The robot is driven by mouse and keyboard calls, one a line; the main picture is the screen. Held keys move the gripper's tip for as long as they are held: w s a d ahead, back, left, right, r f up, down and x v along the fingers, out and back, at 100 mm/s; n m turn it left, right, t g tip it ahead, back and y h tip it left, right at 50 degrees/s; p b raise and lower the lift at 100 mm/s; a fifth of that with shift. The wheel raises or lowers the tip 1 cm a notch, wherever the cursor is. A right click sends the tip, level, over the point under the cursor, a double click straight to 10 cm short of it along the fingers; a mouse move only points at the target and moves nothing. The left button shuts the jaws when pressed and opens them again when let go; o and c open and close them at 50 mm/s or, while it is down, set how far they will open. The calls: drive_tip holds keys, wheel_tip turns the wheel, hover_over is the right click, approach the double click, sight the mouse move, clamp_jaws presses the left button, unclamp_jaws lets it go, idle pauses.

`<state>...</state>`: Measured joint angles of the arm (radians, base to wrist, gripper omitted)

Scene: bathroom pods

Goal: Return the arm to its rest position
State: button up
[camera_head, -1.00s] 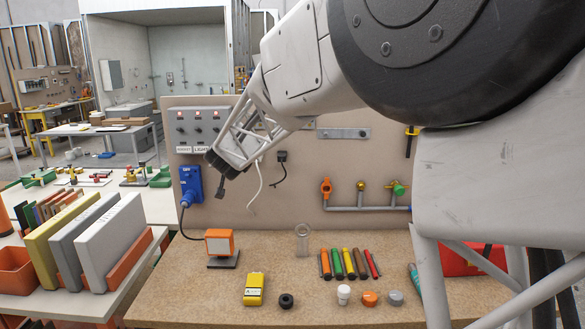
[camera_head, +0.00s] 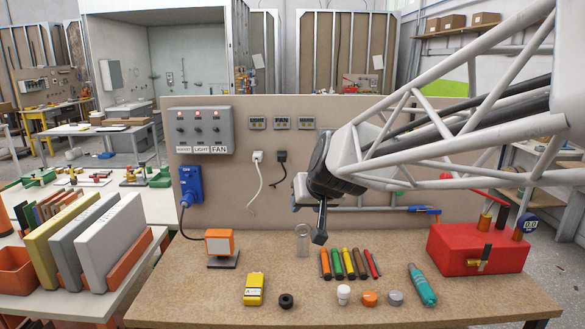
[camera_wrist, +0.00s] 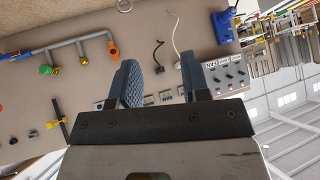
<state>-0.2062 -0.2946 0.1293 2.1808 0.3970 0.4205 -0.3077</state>
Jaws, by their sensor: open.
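My gripper (camera_head: 320,215) hangs from my grey lattice arm at the right centre of the head view, above the back of the brown workbench (camera_head: 200,298) and in front of the tan panel (camera_head: 230,190). In the wrist view my gripper (camera_wrist: 160,85) shows its two dark fingers spread apart. Nothing is between them. The panel (camera_wrist: 90,75) fills much of that view behind the fingers.
The panel carries a switch box (camera_head: 198,130).

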drive_tip(key=s+d+f+m+g+h, duration=0.1)
drive_tip(key=s+d+f, duration=0.2)
drive_tip(key=s, duration=0.6)
drive_tip(key=s+d+f+g+h, duration=0.1)
drive_tip(key=s+d+f+g, duration=0.1)
drive_tip(key=s+d, duration=0.5)
drive_tip(key=s+d+f+m+g+h, duration=0.1)
drive_tip(key=s+d+f, duration=0.3)
drive_tip(key=s, duration=0.8)
drive_tip(key=shift+s+d+f+m+g+h, duration=0.15)
drive_tip(key=shift+d+f+m+g+h, duration=0.2)
drive_tip(key=shift+d+g, duration=0.3)
drive_tip(key=shift+r, duration=0.15)
